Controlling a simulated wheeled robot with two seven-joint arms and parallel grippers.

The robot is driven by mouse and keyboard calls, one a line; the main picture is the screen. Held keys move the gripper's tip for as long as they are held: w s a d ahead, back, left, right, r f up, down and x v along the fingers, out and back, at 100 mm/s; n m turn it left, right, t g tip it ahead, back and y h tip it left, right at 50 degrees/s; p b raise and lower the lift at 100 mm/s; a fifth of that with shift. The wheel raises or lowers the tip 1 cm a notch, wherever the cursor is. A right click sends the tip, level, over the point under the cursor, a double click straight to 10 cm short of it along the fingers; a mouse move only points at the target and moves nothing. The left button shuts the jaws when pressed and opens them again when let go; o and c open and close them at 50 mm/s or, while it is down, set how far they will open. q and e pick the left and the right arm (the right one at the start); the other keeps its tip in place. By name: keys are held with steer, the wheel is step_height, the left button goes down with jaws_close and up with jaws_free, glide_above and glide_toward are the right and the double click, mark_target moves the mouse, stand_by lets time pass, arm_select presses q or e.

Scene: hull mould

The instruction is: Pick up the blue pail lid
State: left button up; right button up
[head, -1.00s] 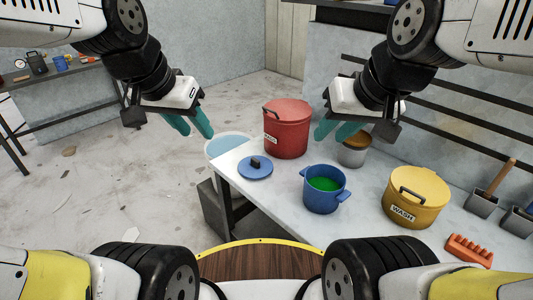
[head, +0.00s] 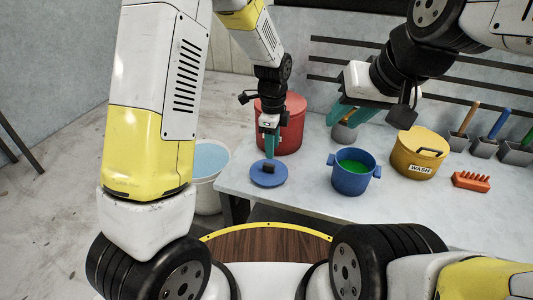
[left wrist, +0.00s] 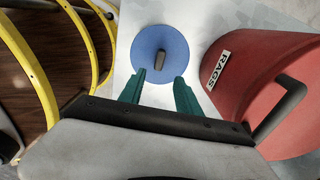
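The blue pail lid (head: 268,177) lies flat on the table near its left edge, with a dark handle on top. In the left wrist view the lid (left wrist: 150,42) is ahead of the fingertips, its handle upright in the picture. My left gripper (head: 270,148) points down just above and behind the lid. Its teal fingers (left wrist: 160,76) are apart with nothing between them. The open blue pail (head: 351,181), with green contents, stands to the right of the lid. My right gripper (head: 345,112) hangs over the back of the table; whether its fingers are apart is unclear.
A red pail (head: 291,112) labelled RAGS (left wrist: 262,85) stands close behind my left gripper. A yellow WASH pail (head: 417,160) and an orange rack (head: 470,181) are to the right. A white bucket of water (head: 208,170) stands left of the table.

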mark_target(270, 164)
arm_select(q)
steer(key=shift+f, duration=0.5)
steer(key=f, duration=0.7)
steer(key=shift+a+f, duration=0.2)
steer(key=shift+a, duration=0.05)
jaws_close()
